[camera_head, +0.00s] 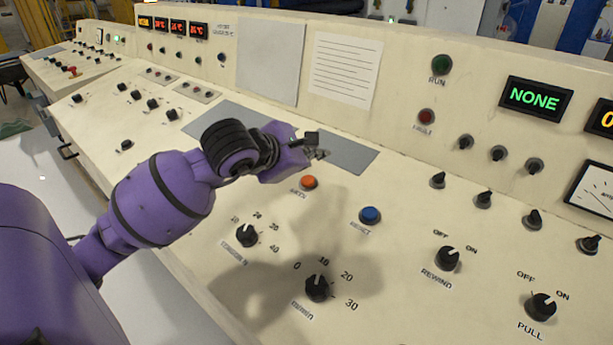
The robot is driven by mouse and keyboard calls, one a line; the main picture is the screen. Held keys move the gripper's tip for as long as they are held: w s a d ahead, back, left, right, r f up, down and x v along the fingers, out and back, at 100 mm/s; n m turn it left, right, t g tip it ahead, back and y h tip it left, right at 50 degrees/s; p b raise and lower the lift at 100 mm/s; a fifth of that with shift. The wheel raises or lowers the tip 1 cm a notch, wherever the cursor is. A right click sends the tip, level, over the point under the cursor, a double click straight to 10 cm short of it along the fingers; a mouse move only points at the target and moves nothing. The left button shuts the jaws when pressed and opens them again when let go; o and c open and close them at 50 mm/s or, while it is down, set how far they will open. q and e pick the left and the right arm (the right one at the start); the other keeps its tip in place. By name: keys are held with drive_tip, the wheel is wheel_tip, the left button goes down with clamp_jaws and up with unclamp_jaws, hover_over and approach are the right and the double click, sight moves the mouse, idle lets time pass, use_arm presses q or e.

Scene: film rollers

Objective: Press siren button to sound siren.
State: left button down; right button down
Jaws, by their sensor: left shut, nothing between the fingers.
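An orange push button (309,182) sits on the sloped cream control panel, with a small blurred label below it that I cannot read for sure. A blue push button (370,215) is to its lower right, and its label is also hard to read. My left gripper (317,150) is shut and empty, above the panel just beyond the orange button in the picture. It appears apart from the orange button, and I cannot tell its exact height. Both buttons are in plain view. My right gripper is not in view.
Black knobs marked m/min (318,288), REWIND (448,258) and PULL (542,306) stand up from the panel. Another dial (246,235) is left of them. The upright back panel holds a NONE display (535,98), a green RUN lamp (442,65) and a red lamp (426,116).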

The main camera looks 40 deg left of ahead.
use_arm(q)
drive_tip(key=shift+s+r+p, duration=0.2)
drive_tip(key=shift+r+p, duration=0.05)
drive_tip(key=shift+r, duration=0.35)
drive_tip(key=shift+s+r+p, duration=0.15)
drive_tip(key=shift+r+p, duration=0.1)
drive_tip(key=shift+r, duration=0.35)
